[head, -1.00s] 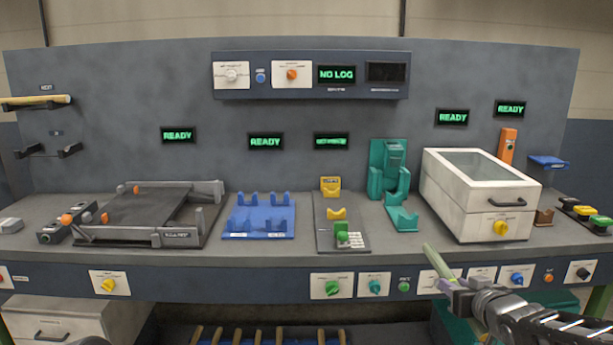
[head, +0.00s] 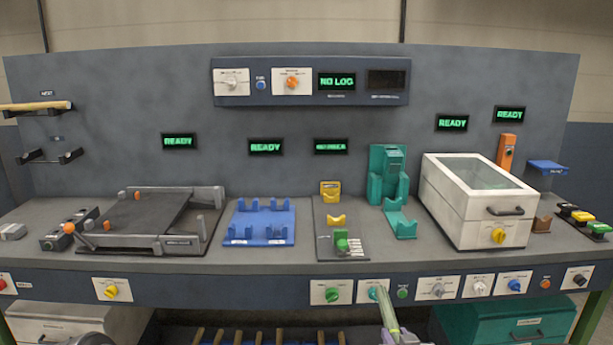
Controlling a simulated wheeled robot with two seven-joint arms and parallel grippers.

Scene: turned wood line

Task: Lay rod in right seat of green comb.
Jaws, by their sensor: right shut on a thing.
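A pale green rod (head: 387,306) stands out at the bottom of the head view, right of the middle, pointing up and slightly left. My right gripper (head: 399,336) is shut on its lower part and is mostly cut off by the bottom edge. The rod overlaps the bench front in the picture. I cannot make out a green comb for certain. A teal-green stand (head: 388,176) with a tall back and a low front cradle (head: 401,221) is on the bench above the rod.
A blue pronged holder (head: 259,237), a grey plate with yellow and green supports (head: 327,243), and a white lidded box (head: 477,222) stand on the bench. Knobs line the bench front. Several wooden rods (head: 237,337) lie below it. A teal drawer (head: 486,328) is at lower right.

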